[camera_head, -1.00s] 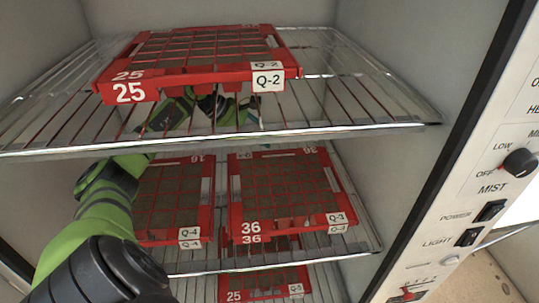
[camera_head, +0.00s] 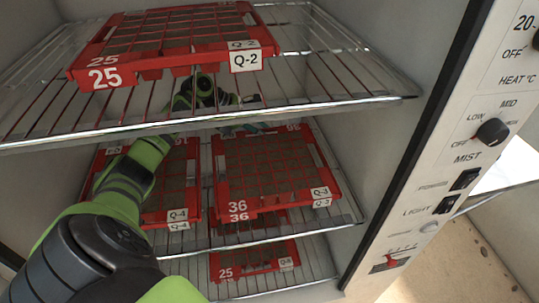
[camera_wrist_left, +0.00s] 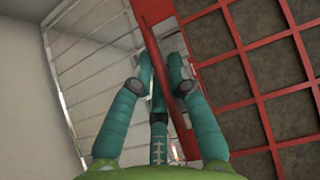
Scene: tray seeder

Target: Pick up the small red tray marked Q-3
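A red tray (camera_head: 270,165) marked 36 sits at the right of the middle shelf. Its small front label looks like Q-3 but is blurred, and a second 36 shows just below. My left gripper (camera_head: 243,127) is at the back of the middle shelf, partly hidden by the upper shelf and tray. In the left wrist view my left gripper (camera_wrist_left: 160,65) has its teal fingers apart, with a red tray rim (camera_wrist_left: 184,125) running between them. I cannot tell whether they touch it. My right gripper is not in view.
Tray Q-2 (camera_head: 85,75), marked 25, sits on the upper wire shelf (camera_head: 340,105). Tray Q-4 (camera_head: 192,180) sits left of tray 36, partly behind my left arm. Another tray (camera_head: 255,262) marked 25 is lower down. The control panel (camera_head: 450,175) is at right.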

